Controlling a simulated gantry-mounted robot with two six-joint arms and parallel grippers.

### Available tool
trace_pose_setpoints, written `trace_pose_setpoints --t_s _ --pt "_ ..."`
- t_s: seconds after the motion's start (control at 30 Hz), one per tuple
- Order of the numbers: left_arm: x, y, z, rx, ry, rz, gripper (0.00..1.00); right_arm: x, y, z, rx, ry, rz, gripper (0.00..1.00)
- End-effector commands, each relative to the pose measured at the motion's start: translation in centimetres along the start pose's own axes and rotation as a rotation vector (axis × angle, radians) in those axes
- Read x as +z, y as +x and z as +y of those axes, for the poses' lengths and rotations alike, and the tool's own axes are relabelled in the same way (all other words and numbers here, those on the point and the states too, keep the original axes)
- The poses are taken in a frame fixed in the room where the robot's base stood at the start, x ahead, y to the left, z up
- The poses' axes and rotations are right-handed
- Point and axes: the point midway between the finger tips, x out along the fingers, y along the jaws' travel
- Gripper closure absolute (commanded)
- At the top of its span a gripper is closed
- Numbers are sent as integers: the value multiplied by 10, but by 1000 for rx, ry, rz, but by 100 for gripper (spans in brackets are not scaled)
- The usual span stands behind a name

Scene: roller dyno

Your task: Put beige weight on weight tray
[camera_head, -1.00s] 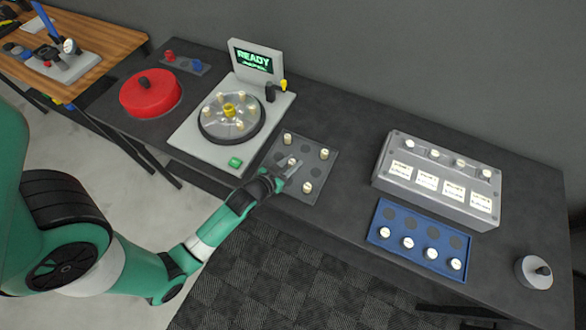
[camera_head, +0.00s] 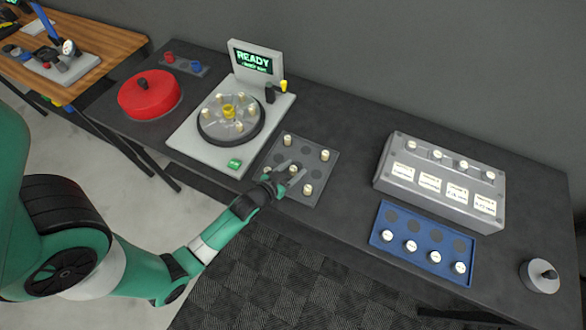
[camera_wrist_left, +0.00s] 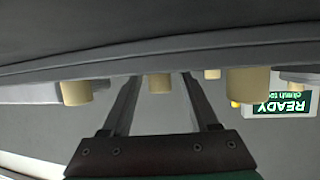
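A grey square tray (camera_head: 313,168) with dark round spots lies mid-table and carries several small beige weights with pale tops. One beige weight (camera_head: 293,169) stands between the fingers of my left gripper (camera_head: 291,172), which reaches over the tray from its left front side. The fingers are apart. In the left wrist view the picture is upside down; a beige weight (camera_wrist_left: 159,84) shows between the open fingertips, and I cannot tell whether they touch it. Other beige weights (camera_wrist_left: 248,82) show to the sides. My right gripper is not in view.
A grey machine with a round rotor (camera_head: 231,118) and a "READY" screen (camera_head: 252,61) stands left of the tray. A red lid (camera_head: 149,95) is farther left. On the right are a grey box (camera_head: 440,185) and a blue tray (camera_head: 424,238) of white-topped pieces.

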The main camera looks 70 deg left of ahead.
Motion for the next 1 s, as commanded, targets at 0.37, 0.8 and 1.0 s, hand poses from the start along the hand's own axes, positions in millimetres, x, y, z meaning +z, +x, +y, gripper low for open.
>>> trace_pose_setpoints --t_s 0.37,0.8,1.0 --pt "-4 -24 0 1 0 -2 39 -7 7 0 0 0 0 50" --pt "-2 -115 0 1 1 -1 39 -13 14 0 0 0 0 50" --pt "-3 -122 0 0 0 0 39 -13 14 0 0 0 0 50"
